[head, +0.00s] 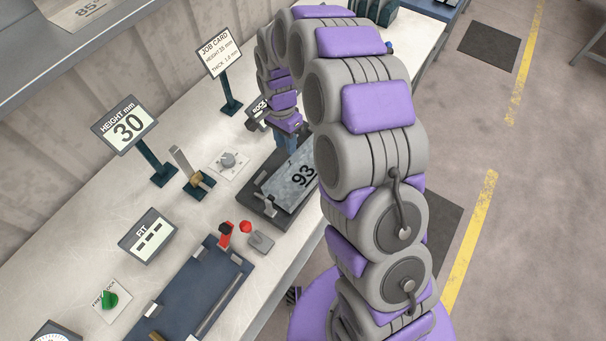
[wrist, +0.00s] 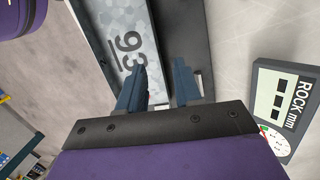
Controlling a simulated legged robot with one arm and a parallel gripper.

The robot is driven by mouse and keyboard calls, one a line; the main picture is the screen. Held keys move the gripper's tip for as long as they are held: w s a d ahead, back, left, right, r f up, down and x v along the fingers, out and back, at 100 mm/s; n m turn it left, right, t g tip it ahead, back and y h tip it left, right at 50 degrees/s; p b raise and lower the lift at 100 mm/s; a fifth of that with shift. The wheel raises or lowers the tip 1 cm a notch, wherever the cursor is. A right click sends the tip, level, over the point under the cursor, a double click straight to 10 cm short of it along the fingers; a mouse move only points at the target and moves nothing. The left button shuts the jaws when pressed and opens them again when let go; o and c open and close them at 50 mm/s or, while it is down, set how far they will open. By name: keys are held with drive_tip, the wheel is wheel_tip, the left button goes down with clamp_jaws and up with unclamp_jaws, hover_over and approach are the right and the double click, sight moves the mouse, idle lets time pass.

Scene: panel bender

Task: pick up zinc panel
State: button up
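The zinc panel (head: 284,187) is a mottled grey plate marked 93. It lies in a dark tray (head: 262,207) on the bench, and it also shows in the wrist view (wrist: 128,18). My gripper (head: 287,143) is at the far end of the panel in the head view, partly hidden by my arm. In the wrist view my gripper (wrist: 163,72) has its two blue fingers apart, with a gap between them. The left finger overlaps the panel and the right one is over the dark tray beside the panel's edge. I cannot tell whether either finger touches the panel.
A ROCK mm display (wrist: 283,100) stands right of my gripper in the wrist view. In the head view, a knob plate (head: 228,162), a red button (head: 246,227) and a HEIGHT display (head: 128,125) stand on the bench. A blue bed (head: 190,290) lies nearer the front.

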sight(289, 160)
drive_tip(key=shift+s+d+f+b, duration=0.1)
drive_tip(key=shift+s+f+b, duration=0.1)
drive_tip(key=shift+f, duration=1.05)
drive_tip(key=shift+s+d+f+b, duration=0.1)
drive_tip(key=shift+s+f, duration=0.05)
drive_tip(key=shift+f, duration=1.15)
drive_tip(key=shift+s+d+f+b, duration=0.1)
drive_tip(key=shift+s+f, duration=0.1)
drive_tip(key=shift+f, duration=1.05)
drive_tip(key=shift+c, duration=0.4)
clamp_jaws()
